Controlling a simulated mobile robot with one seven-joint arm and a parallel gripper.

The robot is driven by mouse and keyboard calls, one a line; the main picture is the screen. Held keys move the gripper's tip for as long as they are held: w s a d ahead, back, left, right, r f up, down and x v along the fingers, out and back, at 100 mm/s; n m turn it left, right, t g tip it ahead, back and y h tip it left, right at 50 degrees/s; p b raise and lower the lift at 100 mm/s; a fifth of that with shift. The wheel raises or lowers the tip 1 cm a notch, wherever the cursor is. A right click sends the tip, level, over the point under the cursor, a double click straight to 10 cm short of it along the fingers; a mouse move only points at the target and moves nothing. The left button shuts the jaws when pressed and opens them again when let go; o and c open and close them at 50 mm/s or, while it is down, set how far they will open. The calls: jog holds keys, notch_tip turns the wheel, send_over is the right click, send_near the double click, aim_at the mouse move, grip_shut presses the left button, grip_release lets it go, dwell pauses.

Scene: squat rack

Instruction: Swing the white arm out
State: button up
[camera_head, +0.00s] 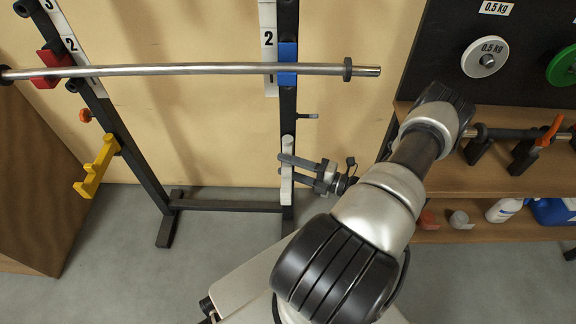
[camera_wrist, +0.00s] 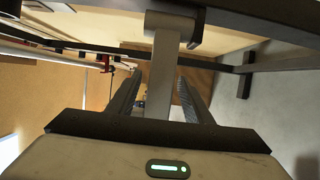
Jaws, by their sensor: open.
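The white arm (camera_head: 287,172) is a narrow bar hanging down along the right upright of the rack. In the wrist view the white arm (camera_wrist: 163,62) runs down from a pivot block at the top, between my two fingers. My gripper (camera_head: 283,168) reaches it from the right in the head view, at about its middle. In the wrist view my gripper (camera_wrist: 159,92) is open, with one dark finger on each side of the white arm. I cannot tell whether either finger touches it.
A steel bar (camera_head: 200,70) lies across the rack on a red holder (camera_head: 53,68) and a blue holder (camera_head: 287,63). A yellow arm (camera_head: 97,167) sticks out from the left upright. A wooden shelf (camera_head: 500,180) with plates and bottles stands at the right.

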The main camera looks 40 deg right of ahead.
jog(key=v, duration=0.7)
jog(key=shift+s+p, duration=0.2)
jog(key=shift+p, duration=0.2)
jog(key=shift+d, duration=0.15)
